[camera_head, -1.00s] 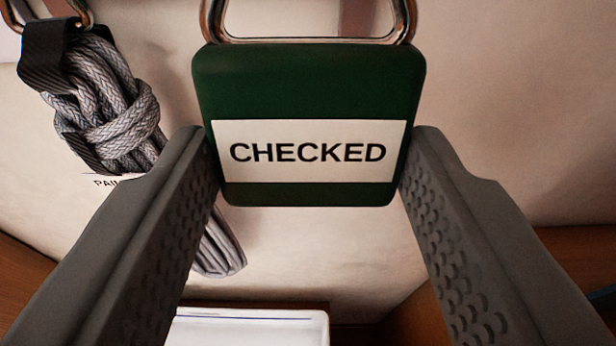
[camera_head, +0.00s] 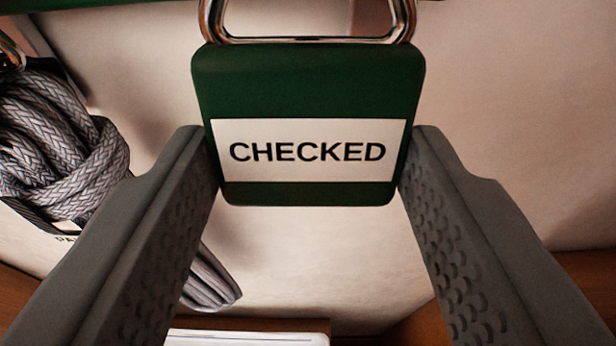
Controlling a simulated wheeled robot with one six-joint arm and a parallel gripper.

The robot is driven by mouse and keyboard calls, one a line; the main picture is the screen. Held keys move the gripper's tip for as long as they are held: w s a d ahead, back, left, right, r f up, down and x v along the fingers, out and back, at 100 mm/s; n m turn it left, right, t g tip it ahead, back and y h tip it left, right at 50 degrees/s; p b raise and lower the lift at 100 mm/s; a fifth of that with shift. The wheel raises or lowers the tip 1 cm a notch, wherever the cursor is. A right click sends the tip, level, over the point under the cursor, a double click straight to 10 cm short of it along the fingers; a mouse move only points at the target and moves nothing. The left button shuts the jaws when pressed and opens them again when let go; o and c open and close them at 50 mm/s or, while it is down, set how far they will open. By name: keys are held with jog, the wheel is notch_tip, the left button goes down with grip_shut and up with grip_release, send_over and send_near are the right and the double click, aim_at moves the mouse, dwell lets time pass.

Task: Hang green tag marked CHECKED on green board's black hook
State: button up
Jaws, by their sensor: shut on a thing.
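The green tag (camera_head: 308,84) with a white label reading CHECKED hangs upright in the middle of the view, facing me. A shiny metal loop (camera_head: 212,20) rises from its top and runs out of the picture. My gripper (camera_head: 308,160) is shut on the tag, one finger pressed to each side edge. A strip of green (camera_head: 100,4) shows along the top left edge; it may be the lower edge of the green board. I cannot make out the black hook.
A coiled grey braided rope (camera_head: 60,145) hangs at the left against the pale wall (camera_head: 500,120), close to my left finger. A white flat object (camera_head: 250,338) lies at the bottom on brown wood. The wall at the right is clear.

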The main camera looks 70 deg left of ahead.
jog(key=shift+w+a+f, duration=0.1)
jog(key=shift+w+a, duration=0.05)
jog(key=shift+a, duration=0.3)
jog(key=shift+w+a+f, duration=0.15)
jog(key=shift+a+f, duration=0.35)
jog(key=shift+a, duration=0.05)
jog(key=o, duration=1)
jog(key=shift+d, duration=0.1)
